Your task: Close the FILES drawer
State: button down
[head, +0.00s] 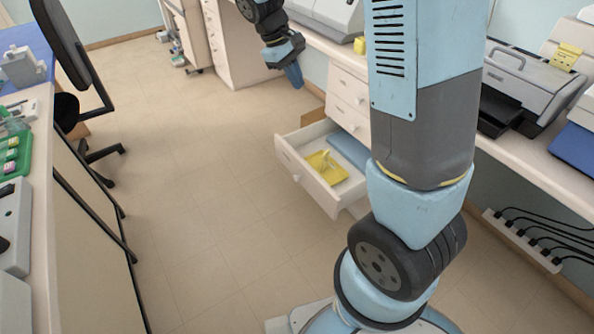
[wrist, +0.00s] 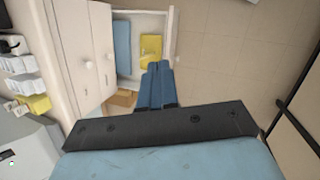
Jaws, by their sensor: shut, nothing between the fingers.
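The open drawer (head: 307,177) is pulled out from the white cabinet under the right-hand bench, below two shut drawers. No label on it is readable. It holds a yellow item (head: 327,167) and a blue item (head: 349,150). In the wrist view the drawer's front panel (wrist: 173,30) stands at the right of the opening, with the yellow item (wrist: 151,47) and blue item (wrist: 123,47) inside. My gripper (head: 295,76) is shut and empty, pointing down above and beyond the drawer in the head view. In the wrist view my gripper (wrist: 158,66) overlaps the drawer's near edge; contact cannot be told.
The cabinet's shut drawers (head: 348,90) have round knobs. A brown box (head: 313,117) shows beside the open drawer. A black chair (head: 75,60) stands at the left bench. The floor (head: 200,150) between the benches is clear.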

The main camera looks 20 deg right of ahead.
jog(key=w+a+f+n+g+h, duration=0.1)
jog(key=w+a+f+h, duration=0.15)
jog(key=f, duration=0.35)
jog(key=w+a+f+n+h, duration=0.1)
jog(key=w+f+n, duration=0.15)
jog(key=f, duration=0.25)
jog(key=n+t+h, duration=0.8)
jog(key=n+h, duration=0.2)
jog(key=n, duration=0.2)
send_near(303, 166)
jog(key=shift+y, duration=0.25)
jog(key=x, duration=0.6)
jog(key=shift+w+d+r, duration=0.1)
jog(key=shift+d+r, duration=0.05)
jog(key=shift+d, duration=0.25)
